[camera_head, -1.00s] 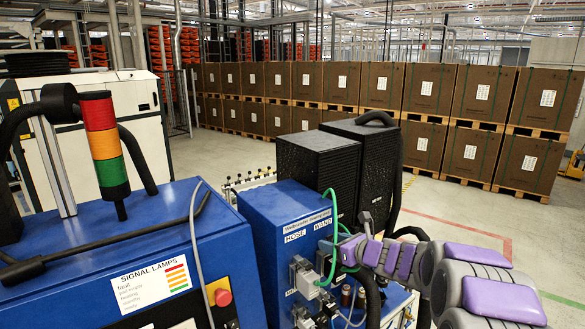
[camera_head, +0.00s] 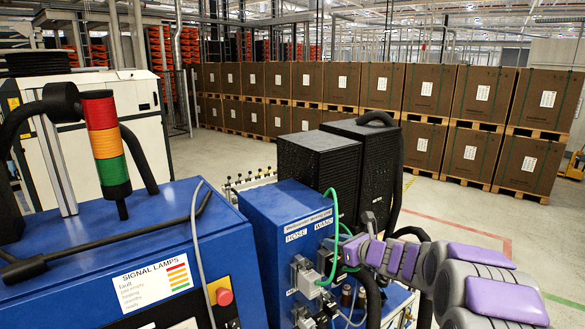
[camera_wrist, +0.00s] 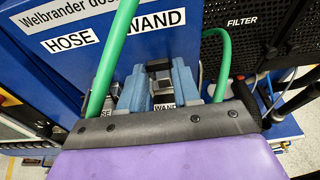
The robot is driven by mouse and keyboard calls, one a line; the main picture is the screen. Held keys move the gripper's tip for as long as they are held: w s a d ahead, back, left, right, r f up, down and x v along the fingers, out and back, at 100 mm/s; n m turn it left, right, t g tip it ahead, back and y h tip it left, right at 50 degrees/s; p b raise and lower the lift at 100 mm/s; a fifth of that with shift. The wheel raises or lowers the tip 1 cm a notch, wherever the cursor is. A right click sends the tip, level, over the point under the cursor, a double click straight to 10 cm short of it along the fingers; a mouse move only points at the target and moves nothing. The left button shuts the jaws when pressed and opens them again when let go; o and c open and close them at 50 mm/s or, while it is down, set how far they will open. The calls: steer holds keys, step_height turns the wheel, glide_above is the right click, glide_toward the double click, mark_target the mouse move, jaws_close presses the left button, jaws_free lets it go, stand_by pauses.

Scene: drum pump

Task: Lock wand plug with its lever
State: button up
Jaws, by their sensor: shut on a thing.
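The blue dosing box (camera_head: 287,215) carries HOSE and WAND labels; its face (camera_wrist: 75,25) fills the upper left of the wrist view. My gripper (camera_wrist: 160,78) has its two blue fingers closed around a grey and black part below the WAND label, which appears to be the wand plug's lever (camera_wrist: 159,66). A small second WAND label shows between the fingers. The fingers and the dark gripper body hide most of the plug and lever, so the lever's exact angle cannot be told. In the head view, a grey plug (camera_head: 306,277) with a green hose sits on the box's side, left of my gripper.
Green hoses (camera_wrist: 116,50) loop close beside my fingers; another hose (camera_wrist: 223,55) bends at the right. A black FILTER unit (camera_head: 318,172) stands behind the box. The blue signal-lamp cabinet (camera_head: 90,262) is at the left. Open floor (camera_head: 440,205) lies at the right.

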steer(key=shift+s+d+f+t+y+b, duration=0.15)
steer(key=shift+f+t+y+b, duration=0.35)
steer(key=shift+b, duration=2)
steer(key=shift+s+d+f+t+y+b, duration=0.25)
steer(key=shift+t+b, duration=0.35)
steer(key=shift+b, duration=1.85)
steer(key=shift+a+f+t+y+b, duration=0.15)
steer(key=shift+t+y+b, duration=0.35)
steer(key=shift+b, duration=1.55)
steer(key=o, duration=0.8)
steer(key=shift+s, duration=0.1)
steer(key=s+d+p, duration=0.1)
steer(key=s+d, duration=0.1)
steer(key=s+d+r+p, duration=0.1)
steer(key=s+d, duration=0.1)
steer(key=s, duration=0.1)
steer(key=s+d+r+p, duration=0.1)
steer(key=s+d, duration=0.1)
steer(key=s, duration=0.1)
steer(key=shift+d+r, duration=0.1)
steer(key=shift+d, duration=0.05)
